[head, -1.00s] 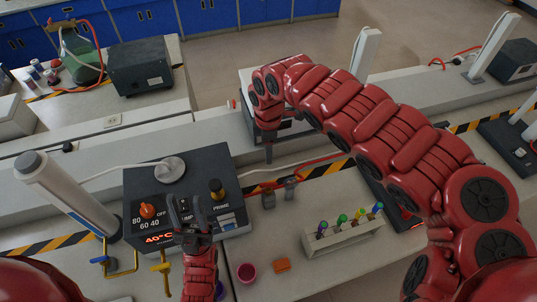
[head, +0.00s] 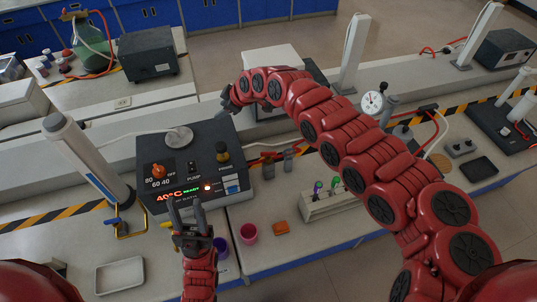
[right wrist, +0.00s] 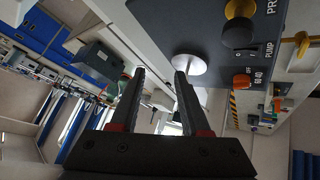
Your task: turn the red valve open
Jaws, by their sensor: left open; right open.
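No red-handled valve is clear in either view. A blue-handled valve (head: 114,221) sits on a yellow pipe at the bench's left front. A yellow handle (head: 168,223) shows partly beside my left gripper and in the right wrist view (right wrist: 300,41). My left gripper (head: 185,203) is open and empty, in front of the dark control box (head: 208,150). My right gripper (head: 224,105) is above the box's back right corner; its open, empty fingers (right wrist: 160,74) show in the right wrist view. The box carries an orange-red dial (head: 158,170), marked with numbers and OFF.
A grey-white cylinder (head: 85,155) leans left of the box. A tube rack (head: 330,204) stands right. My right arm hides part of the bench.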

